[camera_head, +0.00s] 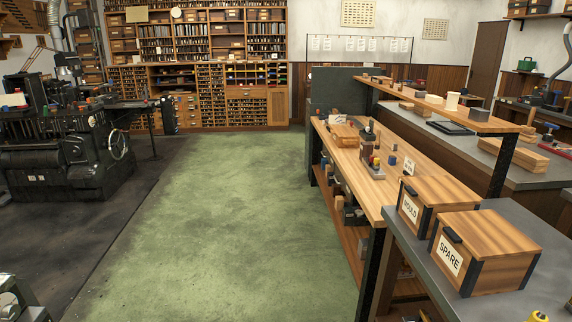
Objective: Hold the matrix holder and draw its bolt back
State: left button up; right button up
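I cannot make out the matrix holder or its bolt in the head view. Several small items stand on the long wooden bench (338,152) at the right, among them small coloured pieces (378,163), but they are too small to identify as the holder. Neither of my grippers shows in the view.
A box marked MOULD (411,208) and a box marked SPARE (452,257) stand on the grey bench (405,262) at the near right. A dark casting machine (62,150) stands at the left. The green floor (215,215) between is clear. Type shelves (205,45) line the back wall.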

aim_at(374, 166)
jog(key=i, duration=1.15)
jog(key=i+u, duration=0.1)
jog(key=i, duration=1)
jog(key=i+z, duration=0.1)
jog(key=i, duration=0.8)
jog(key=i+j+z, duration=0.1)
jog(key=i, duration=0.8)
jog(key=i+z, duration=0.25)
jog(key=z, duration=0.15)
jog(key=i+z, duration=0.2)
jog(key=z, duration=0.2)
jog(key=i+j+z, duration=0.2)
jog(key=z, duration=0.2)
jog(key=i+j+z, duration=0.2)
jog(key=z, duration=0.2)
